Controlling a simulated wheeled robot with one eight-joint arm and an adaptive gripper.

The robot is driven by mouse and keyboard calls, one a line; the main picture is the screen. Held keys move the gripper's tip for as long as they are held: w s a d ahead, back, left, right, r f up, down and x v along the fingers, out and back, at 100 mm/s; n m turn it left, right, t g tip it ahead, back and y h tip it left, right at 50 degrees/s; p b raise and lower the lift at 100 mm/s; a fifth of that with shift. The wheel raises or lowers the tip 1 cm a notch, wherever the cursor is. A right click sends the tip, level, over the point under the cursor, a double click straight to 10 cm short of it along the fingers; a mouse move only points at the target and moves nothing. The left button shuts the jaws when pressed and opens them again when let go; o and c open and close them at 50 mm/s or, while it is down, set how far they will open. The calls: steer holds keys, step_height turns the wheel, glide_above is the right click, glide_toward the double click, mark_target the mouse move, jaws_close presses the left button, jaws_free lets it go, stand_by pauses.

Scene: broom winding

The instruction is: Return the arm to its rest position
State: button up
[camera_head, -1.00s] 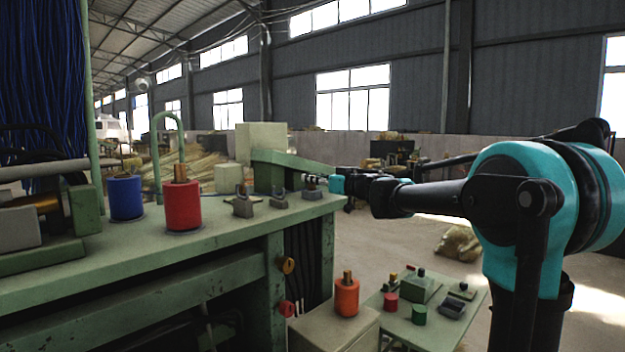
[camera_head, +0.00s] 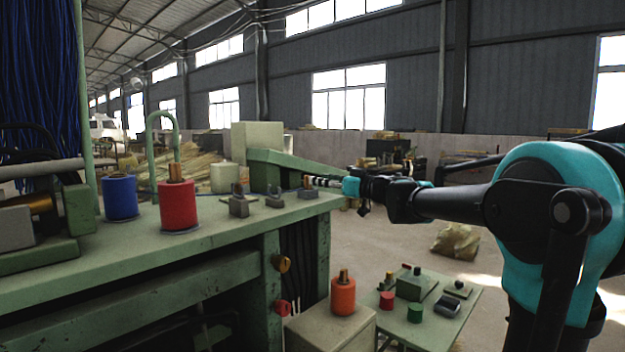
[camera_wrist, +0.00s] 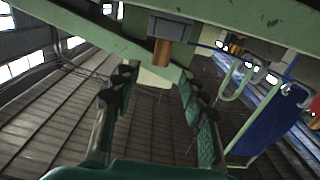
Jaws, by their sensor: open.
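My arm reaches in from the right in the head view, with a teal and black shoulder. My gripper (camera_head: 326,182) is small there, at the right end of the green workbench (camera_head: 130,252), close to the rightmost grey holder (camera_head: 308,191). In the wrist view my gripper (camera_wrist: 157,88) has its two dark fingers apart, with nothing held between them. A grey block with a copper-coloured peg (camera_wrist: 162,52) shows beyond the fingers. Whether the fingers touch it cannot be told.
A red spool (camera_head: 177,206), a blue spool (camera_head: 120,198) and grey holders stand on the workbench. A green hoop (camera_head: 153,150) rises behind. A low table (camera_head: 445,328) with small parts and an orange spool (camera_head: 343,297) stand below. Open floor lies right of the bench.

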steer(key=s+d+f+m+t+h, duration=0.1)
steer(key=d+f+m+t+h, duration=0.3)
steer(key=d, duration=0.5)
steer(key=s+d+f+m+t+h, duration=0.1)
steer(key=d+m+t+h, duration=0.4)
steer(key=d, duration=0.5)
steer(key=s+d+f+m+g+h, duration=0.4)
steer(key=d+f+h, duration=0.45)
steer(key=f, duration=0.45)
steer(key=s+d+f+g, duration=0.2)
steer(key=s+f+g, duration=0.4)
steer(key=s+f, duration=0.65)
steer(key=s+a+f+n+g+y, duration=0.1)
steer(key=s+a+f+g, duration=0.1)
steer(key=s+f, duration=0.5)
steer(key=s+a+f+n+g+y, duration=0.1)
steer(key=s+a+f+g+y, duration=0.1)
steer(key=s+f, duration=0.6)
steer(key=shift+s+a+f+n+g, duration=0.15)
steer(key=shift+s+a+n+g, duration=0.15)
steer(key=shift+a+g, duration=0.6)
